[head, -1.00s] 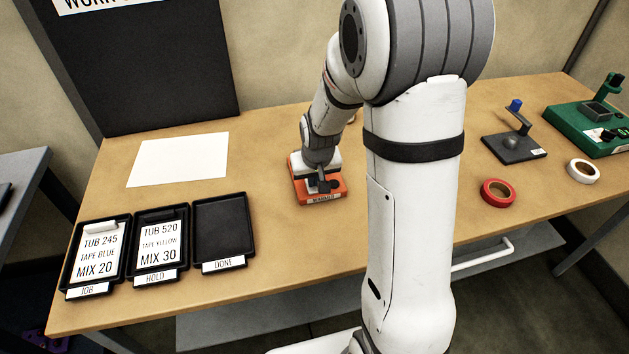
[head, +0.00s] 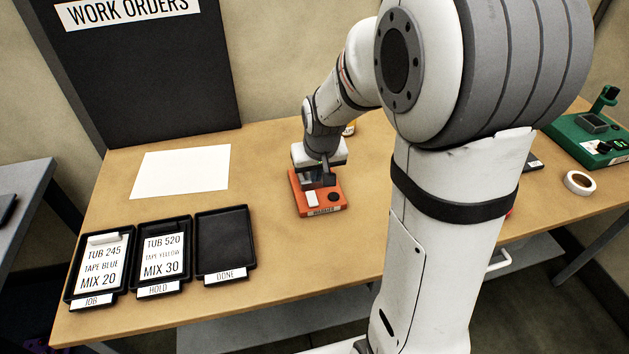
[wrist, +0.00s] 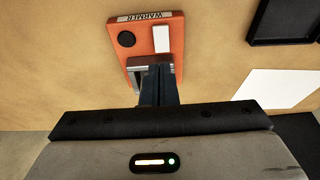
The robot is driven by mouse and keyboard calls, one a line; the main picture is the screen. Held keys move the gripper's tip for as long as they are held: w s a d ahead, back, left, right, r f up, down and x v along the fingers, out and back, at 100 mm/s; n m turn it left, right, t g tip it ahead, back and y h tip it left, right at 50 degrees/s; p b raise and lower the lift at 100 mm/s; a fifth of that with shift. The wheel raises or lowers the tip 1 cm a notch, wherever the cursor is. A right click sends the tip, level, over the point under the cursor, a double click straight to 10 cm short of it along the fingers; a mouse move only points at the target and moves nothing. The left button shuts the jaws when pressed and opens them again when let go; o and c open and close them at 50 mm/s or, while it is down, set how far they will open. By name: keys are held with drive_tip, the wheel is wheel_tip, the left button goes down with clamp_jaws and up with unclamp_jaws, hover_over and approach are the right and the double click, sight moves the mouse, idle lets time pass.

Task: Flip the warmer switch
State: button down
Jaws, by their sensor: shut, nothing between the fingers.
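The orange warmer (head: 327,207) lies on the wooden table below my arm. In the wrist view the warmer (wrist: 160,36) shows its label, a round black knob (wrist: 127,39) and a white rectangular piece (wrist: 162,39) on its top face. A grey metal part sits at its edge by my fingers. My gripper (wrist: 158,88) is shut and empty, its fingertips over the warmer's edge near the white piece. The head view also shows my gripper (head: 328,177) over the warmer's back part. Whether the fingers touch it I cannot tell. The fingers hide part of the warmer.
Three black trays stand at the left: JOB (head: 75,290), HOLD (head: 140,280) and DONE (head: 222,240). A white sheet (head: 180,171) lies behind them. A white tape roll (head: 578,183) and a green device (head: 590,145) are at the right.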

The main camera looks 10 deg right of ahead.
drive_tip(key=shift+s+v, duration=0.15)
drive_tip(key=shift+v, duration=1.05)
drive_tip(key=shift+s+v, duration=0.2)
drive_tip(key=shift+v, duration=1.05)
drive_tip(key=shift+f, duration=0.1)
